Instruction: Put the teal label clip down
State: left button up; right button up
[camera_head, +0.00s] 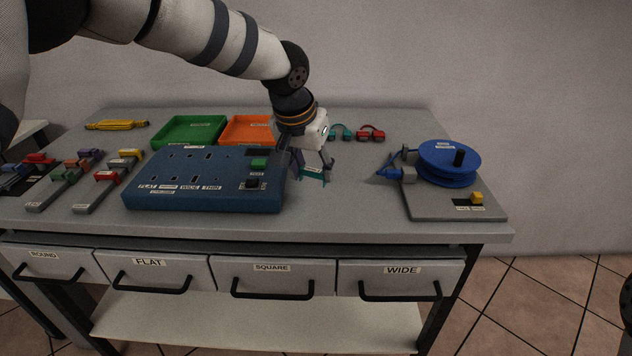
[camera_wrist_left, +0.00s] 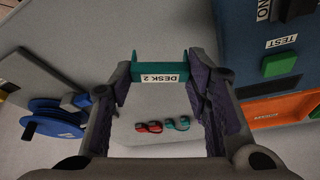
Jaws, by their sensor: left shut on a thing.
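The teal label clip (camera_head: 313,177) is at my left gripper (camera_head: 311,168), low over the table just right of the blue test box. In the left wrist view the clip (camera_wrist_left: 160,68), with a white "DESK 2" label, spans the space between the fingertips of my left gripper (camera_wrist_left: 160,82). The gripper is shut on it. I cannot tell whether the clip touches the table top. My right gripper is in neither view.
The blue box (camera_head: 200,183) stands left of the clip, with green (camera_head: 187,131) and orange (camera_head: 249,130) trays behind. Small teal (camera_head: 341,132) and red (camera_head: 371,134) items lie at the back. A blue reel (camera_head: 448,163) stands right. Bare table surrounds the clip's right and front.

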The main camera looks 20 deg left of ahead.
aim_at(314, 176)
pick_arm(q)
jog(key=shift+w+d+f, duration=0.15)
jog(key=shift+w+f, duration=0.1)
jog(key=shift+f, duration=0.05)
jog(key=shift+s+x, duration=0.2)
jog(key=shift+x, duration=0.6)
jog(key=shift+s+x, duration=0.15)
jog(key=shift+x, duration=0.7)
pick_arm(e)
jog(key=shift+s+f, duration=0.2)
pick_arm(q)
jog(key=shift+f, duration=0.15)
jog(key=shift+f, duration=0.15)
jog(key=o, duration=1.2)
jog(key=v, duration=0.4)
jog(key=p+v, duration=0.1)
jog(key=v, duration=0.7)
jog(key=shift+s+d+p, duration=0.1)
jog(key=shift+p, duration=0.2)
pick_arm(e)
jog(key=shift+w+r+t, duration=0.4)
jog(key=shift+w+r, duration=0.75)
